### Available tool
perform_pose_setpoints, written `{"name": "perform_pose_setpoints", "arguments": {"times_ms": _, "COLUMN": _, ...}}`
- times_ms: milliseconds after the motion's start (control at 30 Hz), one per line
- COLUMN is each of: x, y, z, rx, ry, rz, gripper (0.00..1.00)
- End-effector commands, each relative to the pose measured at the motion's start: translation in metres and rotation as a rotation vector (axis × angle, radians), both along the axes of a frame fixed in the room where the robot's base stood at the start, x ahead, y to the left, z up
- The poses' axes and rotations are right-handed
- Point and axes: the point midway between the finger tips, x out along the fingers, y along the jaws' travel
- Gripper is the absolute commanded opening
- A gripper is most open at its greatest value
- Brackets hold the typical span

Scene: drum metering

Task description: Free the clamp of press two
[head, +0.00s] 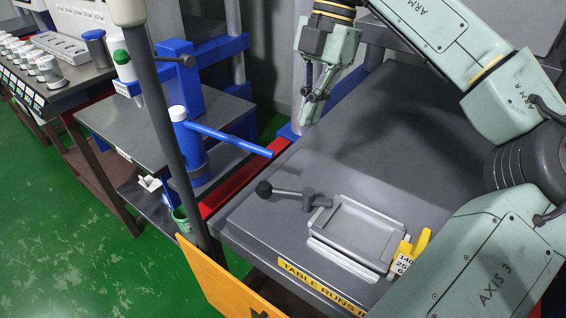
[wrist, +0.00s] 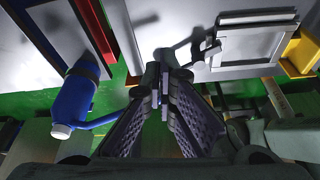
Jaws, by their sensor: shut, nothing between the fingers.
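A grey clamp lever (head: 289,191) with a black ball knob lies roughly level across the dark table. Its pivot end meets the left edge of a grey rectangular fixture (head: 358,232). The lever also shows in the wrist view (wrist: 195,45), beyond my fingertips, beside the fixture (wrist: 252,46). My gripper (head: 312,97) is shut and empty, above the table and behind the lever in the head view. Its fingers (wrist: 165,88) are together in the wrist view and apart from the lever. No press number is readable.
A blue post with a long blue handle (head: 228,139) reaches toward the table from the left. A grey upright pole (head: 160,120) stands at the front left. A yellow part with a number label (head: 410,250) sits at the fixture's right. The table behind the fixture is clear.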

Motion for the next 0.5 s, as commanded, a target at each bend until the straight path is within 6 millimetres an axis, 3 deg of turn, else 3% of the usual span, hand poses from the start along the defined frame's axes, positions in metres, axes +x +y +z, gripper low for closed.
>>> {"name": "perform_pose_setpoints", "arguments": {"times_ms": 400, "x": -0.018, "y": 0.017, "z": -0.075, "rx": 0.002, "ry": 0.002, "rz": 0.003, "gripper": 0.00}}
{"name": "perform_pose_setpoints", "arguments": {"times_ms": 500, "x": -0.028, "y": 0.028, "z": -0.077, "rx": 0.001, "ry": -0.002, "rz": 0.006, "gripper": 0.00}}
